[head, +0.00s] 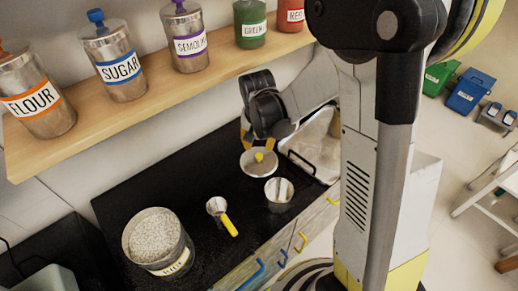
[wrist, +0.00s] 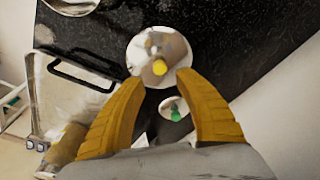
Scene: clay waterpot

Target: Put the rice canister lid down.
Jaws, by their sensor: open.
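The rice canister lid is a round metal disc (head: 250,168) with a yellow knob (head: 259,157). It appears to lie flat, knob up, on the black counter (head: 185,180), near the sink; it also shows in the wrist view (wrist: 146,43). My gripper (head: 258,144) is open above the lid. In the wrist view its yellow fingers (wrist: 161,79) are spread wide, with the knob just beyond their tips and apart from both. The open canister (head: 163,256), full of pale grains, stands at the counter's front left; its yellow-edged label is only partly readable.
A metal cup (head: 279,201) and a yellow-handled scoop (head: 230,226) are near the lid. A sink (head: 318,135) is to the right. A wooden shelf (head: 150,105) with several canisters hangs above. Clear counter lies left of the lid.

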